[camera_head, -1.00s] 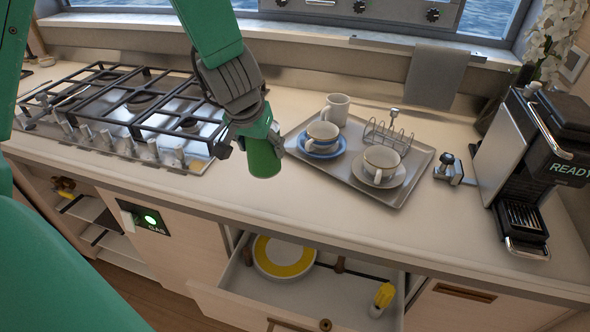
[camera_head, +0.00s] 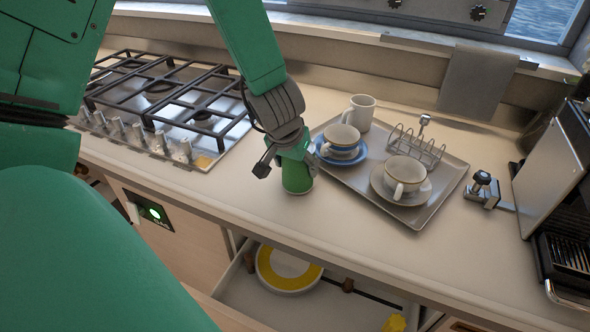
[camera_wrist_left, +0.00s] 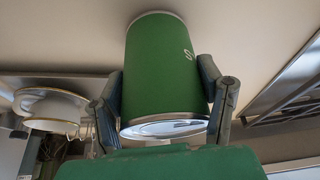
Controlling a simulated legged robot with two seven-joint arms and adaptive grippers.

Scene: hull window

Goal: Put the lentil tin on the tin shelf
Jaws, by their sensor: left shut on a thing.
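A green tin (camera_head: 297,179), which I take to be the lentil tin, is in my left gripper (camera_head: 290,160) at the counter's front, left of the tray. In the left wrist view the green tin (camera_wrist_left: 162,60) sits between the two fingers, with part of one pale letter showing and its metal end towards the camera. The fingers are shut on its sides. Its lower end is at or just above the counter; I cannot tell if it touches. I cannot make out the tin shelf. My right gripper is out of view.
A grey tray (camera_head: 420,215) with cups, a mug (camera_head: 360,112) and a toast rack (camera_head: 418,146) lies right of the tin. The gas hob (camera_head: 165,105) is to the left. An open drawer (camera_head: 240,290) holding a yellow-rimmed plate (camera_head: 286,270) juts out below. A coffee machine (camera_head: 550,180) stands right.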

